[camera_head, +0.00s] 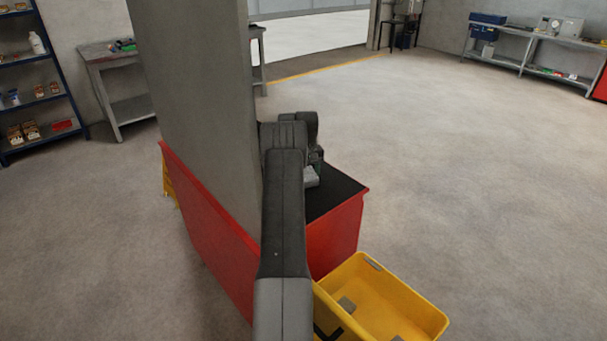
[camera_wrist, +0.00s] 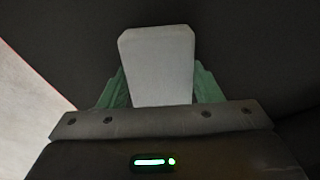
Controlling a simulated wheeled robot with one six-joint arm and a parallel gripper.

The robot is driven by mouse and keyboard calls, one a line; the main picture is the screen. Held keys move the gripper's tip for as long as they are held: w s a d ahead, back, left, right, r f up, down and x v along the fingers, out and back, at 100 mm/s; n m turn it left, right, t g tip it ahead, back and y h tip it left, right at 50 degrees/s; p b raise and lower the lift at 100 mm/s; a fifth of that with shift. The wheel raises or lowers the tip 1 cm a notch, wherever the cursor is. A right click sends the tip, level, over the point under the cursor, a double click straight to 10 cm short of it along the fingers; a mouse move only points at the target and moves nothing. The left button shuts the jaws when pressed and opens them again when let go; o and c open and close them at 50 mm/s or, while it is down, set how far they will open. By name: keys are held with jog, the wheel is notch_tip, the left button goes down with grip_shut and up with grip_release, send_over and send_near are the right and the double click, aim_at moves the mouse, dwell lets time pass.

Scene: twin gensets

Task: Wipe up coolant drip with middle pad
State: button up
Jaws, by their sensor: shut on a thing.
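My gripper (camera_wrist: 157,90) is shut on a light grey pad (camera_wrist: 157,60), which sits between the green fingers in the wrist view. In the head view the pad (camera_head: 311,177) shows as a small pale block at the end of my arm, over the dark top of a red cabinet (camera_head: 335,232). I cannot tell whether the pad touches that dark top. My arm hides part of the cabinet and most of my gripper. No coolant drip can be made out in either view.
A grey pillar (camera_head: 200,110) stands close to the left of my arm, against the cabinet. A yellow bin (camera_head: 425,322) with grey pieces inside stands at the cabinet's near right. Workbenches (camera_head: 520,57) and a shelf rack (camera_head: 40,80) line the walls. Open floor lies to the right.

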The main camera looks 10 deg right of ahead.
aim_at(315, 178)
jog(key=shift+s+d+b, duration=0.35)
jog(key=shift+s+d, duration=0.3)
jog(key=shift+s, duration=0.25)
jog(key=shift+s+d+b, duration=0.35)
jog(key=shift+s+d, duration=0.25)
jog(key=shift+s, duration=0.3)
jog(key=shift+w+r+p, duration=0.1)
jog(key=shift+r+p, duration=1.6)
jog(key=shift+r, duration=1.35)
jog(key=shift+r+p, duration=1.05)
jog(key=shift+r, duration=0.5)
jog(key=shift+f, duration=0.1)
